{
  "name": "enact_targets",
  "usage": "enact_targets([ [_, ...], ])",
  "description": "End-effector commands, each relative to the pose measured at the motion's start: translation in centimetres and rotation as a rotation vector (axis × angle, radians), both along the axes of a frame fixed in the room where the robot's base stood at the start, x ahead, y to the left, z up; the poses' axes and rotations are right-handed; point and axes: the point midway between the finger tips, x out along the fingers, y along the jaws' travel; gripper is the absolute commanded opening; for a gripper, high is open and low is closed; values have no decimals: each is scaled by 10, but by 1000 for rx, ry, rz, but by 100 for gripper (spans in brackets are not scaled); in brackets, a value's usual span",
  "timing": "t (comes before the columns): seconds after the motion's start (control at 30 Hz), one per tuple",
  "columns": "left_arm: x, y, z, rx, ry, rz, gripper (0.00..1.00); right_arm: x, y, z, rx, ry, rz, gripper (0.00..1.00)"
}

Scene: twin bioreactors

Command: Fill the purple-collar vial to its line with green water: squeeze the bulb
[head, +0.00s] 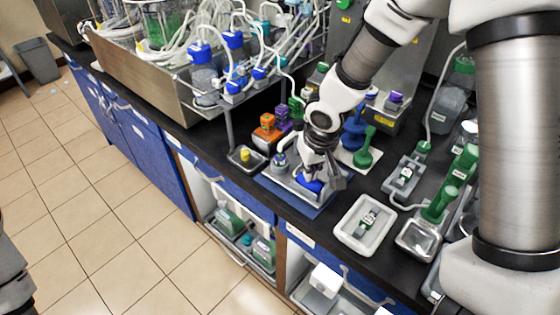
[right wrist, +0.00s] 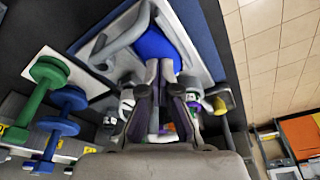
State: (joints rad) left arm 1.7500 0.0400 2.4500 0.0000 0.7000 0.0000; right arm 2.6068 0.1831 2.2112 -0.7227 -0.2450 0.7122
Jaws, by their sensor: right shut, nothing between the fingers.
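My right gripper (head: 325,182) is low over a shallow tray on a blue mat (head: 283,192) on the black bench. It is shut and empty. A blue bulb (head: 308,184) lies in the tray beside the fingers. In the right wrist view, the blue bulb (right wrist: 158,48) shows just beyond the fingertips (right wrist: 158,70); whether they touch it, I cannot tell. A small vial with a dark bluish or purple collar (head: 280,160) stands at the tray's left end. Its fill line and contents are too small to read.
A small tray with a yellow-topped item (head: 246,156) stands to the left. Orange (head: 267,122) and purple blocks stand behind. A green dumbbell-shaped piece (head: 367,150) and a white tray (head: 345,228) are to the right. The tubing rack (head: 150,80) fills the back left.

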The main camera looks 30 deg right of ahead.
Motion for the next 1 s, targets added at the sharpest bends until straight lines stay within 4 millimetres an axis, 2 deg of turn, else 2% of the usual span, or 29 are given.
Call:
enact_targets([
  [0.63,0,0,-4,0,0,0,57,-1,0,-4,0,2,0,0],
  [1.0,0,0,17,0,0,0,57,-1,0,21,-1,2,0,0],
])
